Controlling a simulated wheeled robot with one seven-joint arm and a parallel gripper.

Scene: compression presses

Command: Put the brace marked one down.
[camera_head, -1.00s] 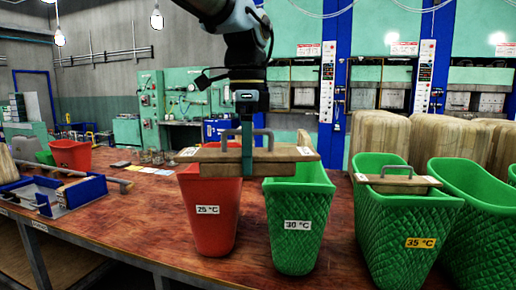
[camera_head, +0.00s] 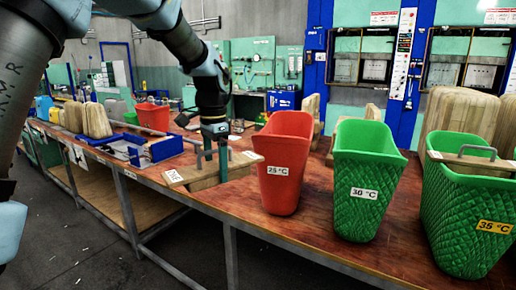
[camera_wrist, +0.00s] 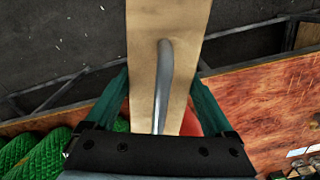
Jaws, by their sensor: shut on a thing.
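A wooden brace (camera_head: 238,163) with a metal handle hangs in my gripper (camera_head: 213,158) at the table's front edge, left of the red bin. A second brace (camera_head: 478,163) lies across the green 35 °C bin (camera_head: 470,220).
The red 25 °C bin (camera_head: 284,165) stands just right of the held brace. The green 30 °C bin (camera_head: 365,185) is beyond it. A blue tray (camera_head: 150,148) lies to the left on the wooden table (camera_head: 235,198).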

